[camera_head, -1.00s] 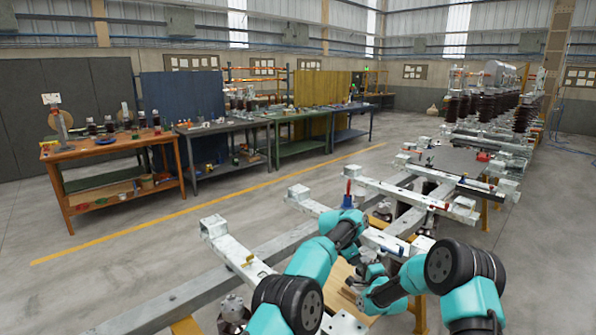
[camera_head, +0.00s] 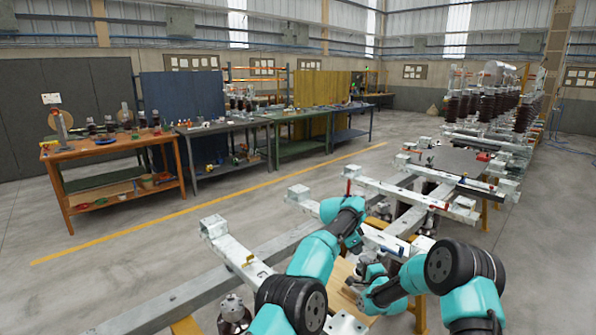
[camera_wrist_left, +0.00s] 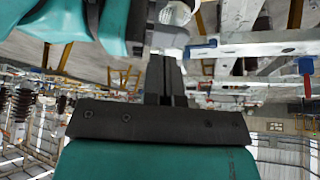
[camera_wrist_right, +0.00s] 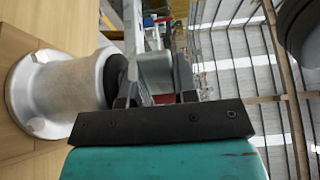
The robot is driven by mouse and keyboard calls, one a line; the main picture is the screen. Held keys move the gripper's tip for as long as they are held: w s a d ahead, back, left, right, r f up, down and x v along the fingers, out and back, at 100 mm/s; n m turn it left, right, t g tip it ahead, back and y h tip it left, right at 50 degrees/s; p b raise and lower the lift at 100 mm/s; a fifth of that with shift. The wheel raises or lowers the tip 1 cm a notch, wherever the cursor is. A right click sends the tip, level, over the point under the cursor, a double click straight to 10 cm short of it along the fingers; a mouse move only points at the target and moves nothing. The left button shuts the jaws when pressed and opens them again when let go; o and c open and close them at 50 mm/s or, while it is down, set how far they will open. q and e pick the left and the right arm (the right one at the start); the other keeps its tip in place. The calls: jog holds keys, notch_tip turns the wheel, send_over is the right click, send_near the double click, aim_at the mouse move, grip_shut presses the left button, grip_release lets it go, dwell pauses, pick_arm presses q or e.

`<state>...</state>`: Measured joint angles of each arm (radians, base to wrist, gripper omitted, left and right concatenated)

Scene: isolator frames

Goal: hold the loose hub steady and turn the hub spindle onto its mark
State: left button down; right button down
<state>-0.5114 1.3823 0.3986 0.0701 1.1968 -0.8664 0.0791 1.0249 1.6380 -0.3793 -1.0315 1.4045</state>
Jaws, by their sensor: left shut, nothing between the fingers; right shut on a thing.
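The loose hub (camera_wrist_right: 65,95) is a pale metal cylinder with a round flange, standing on a wooden board (camera_wrist_right: 20,55) in the right wrist view. It has a dark collar (camera_wrist_right: 114,78) at its top. My right gripper (camera_wrist_right: 155,92) is shut just beyond the collar on a pale metal part (camera_wrist_right: 152,66), seemingly the hub spindle. The fingers partly hide it, and I cannot make out a mark. In the head view the hub (camera_head: 369,268) is small and partly hidden between my arms. My left gripper (camera_wrist_left: 166,75) is shut and empty, above and apart from the hub.
Galvanised frame beams (camera_head: 402,191) run across the work area. A silver fitting (camera_head: 234,310) is low at the left front. Benches (camera_head: 110,150) stand far off; the floor between is clear.

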pick_arm(q)
jog(key=shift+f, duration=0.1)
notch_tip(320, 180, down, 7)
dwell(0.8)
jog(key=shift+w+d, duration=0.2)
jog(key=shift+d, duration=0.05)
dwell(0.7)
jog(key=shift+a, duration=0.1)
jog(key=shift+s+a, duration=0.2)
jog(key=shift+a, duration=0.05)
dwell(0.4)
notch_tip(320, 180, up, 6)
dwell(0.6)
jog(key=shift+r, duration=0.2)
